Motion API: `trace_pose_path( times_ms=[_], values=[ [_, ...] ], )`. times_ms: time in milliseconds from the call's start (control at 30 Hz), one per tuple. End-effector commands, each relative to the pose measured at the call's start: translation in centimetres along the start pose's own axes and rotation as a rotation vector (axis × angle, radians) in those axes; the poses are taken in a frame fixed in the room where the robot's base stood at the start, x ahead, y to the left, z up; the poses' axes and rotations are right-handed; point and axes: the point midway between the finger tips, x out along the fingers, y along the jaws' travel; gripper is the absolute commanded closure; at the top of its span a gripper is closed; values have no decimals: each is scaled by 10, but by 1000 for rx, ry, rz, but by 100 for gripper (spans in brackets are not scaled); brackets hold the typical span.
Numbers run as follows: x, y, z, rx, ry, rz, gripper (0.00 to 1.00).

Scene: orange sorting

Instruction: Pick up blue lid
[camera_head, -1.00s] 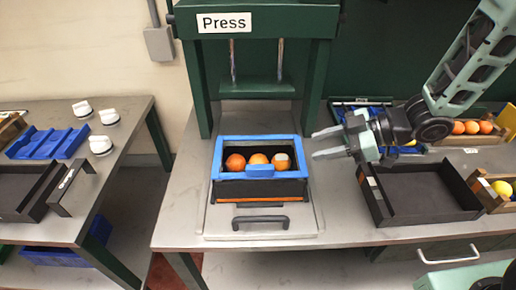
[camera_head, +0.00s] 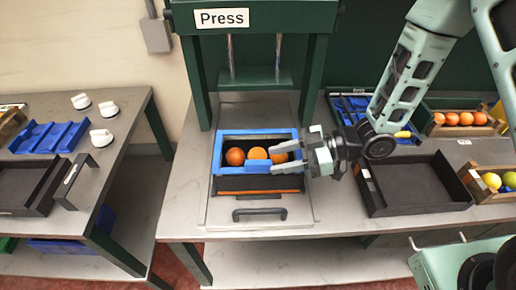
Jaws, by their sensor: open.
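A blue rectangular frame (camera_head: 221,155) sits on top of a black box (camera_head: 260,183) under the press, and its open middle shows three oranges (camera_head: 257,153). A ribbed blue piece (camera_head: 48,139) lies on the left table; I cannot tell for certain which of the two is the blue lid. My gripper (camera_head: 272,162) is open and empty. It reaches in from the right, with its fingers over the right side of the blue frame. The fingers partly hide the frame's right end and the right orange. I cannot tell whether they touch the frame.
The green press (camera_head: 250,43) stands behind the box. An empty black tray (camera_head: 415,185) is at the right, near crates of oranges (camera_head: 460,119) and yellow-green fruit (camera_head: 500,181). White knobs (camera_head: 102,137) and a dark tray (camera_head: 28,190) are on the left table. A gap separates the tables.

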Motion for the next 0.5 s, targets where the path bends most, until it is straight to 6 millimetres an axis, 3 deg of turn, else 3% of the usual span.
trace_pose_path(
  times_ms=[167, 500],
  values=[
    [11, 1, -2, 0, 0, -1, 58],
    [52, 3, -1, 0, 1, -1, 58]
  ],
)
